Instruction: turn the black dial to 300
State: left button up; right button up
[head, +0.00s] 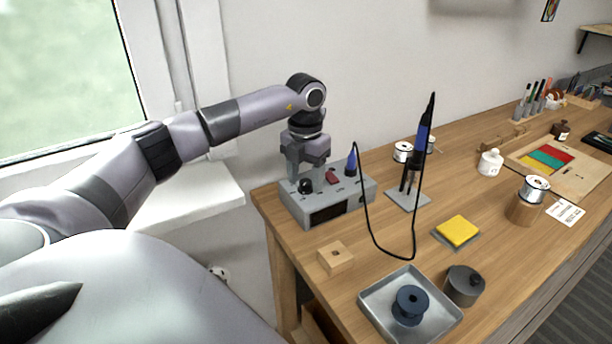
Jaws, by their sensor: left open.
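The black dial (305,186) is on the top of a grey soldering station (352,201), near its left end. My left gripper (304,177) points down at the dial from above, with its fingers open around or just over it. I cannot tell whether the fingers touch the dial. The dial's pointer and scale are too small to read. A red switch (332,176) and a blue-tipped connector (351,163) are to the right of the dial. My right gripper is not clearly in view.
A black cable runs from the station to a blue soldering iron (422,140) upright in its stand (408,200). A wooden block (335,258), a yellow sponge (457,231) and a metal tray (372,303) with a dark spool (410,304) are nearer. The wall and window are behind.

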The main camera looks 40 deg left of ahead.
pick_arm(q)
jog(key=shift+f, duration=0.2)
grip_shut()
jog(key=shift+r+m, duration=0.1)
jog(key=shift+m, duration=0.3)
jog(key=m+p, duration=0.1)
jog(key=m, duration=0.3)
jog(key=shift+w, duration=0.1)
jog(key=m, duration=1)
jog(key=shift+m+p, duration=0.3)
jog(key=shift+m, duration=0.1)
jog(key=m, duration=0.5)
jog(key=shift+m, duration=0.3)
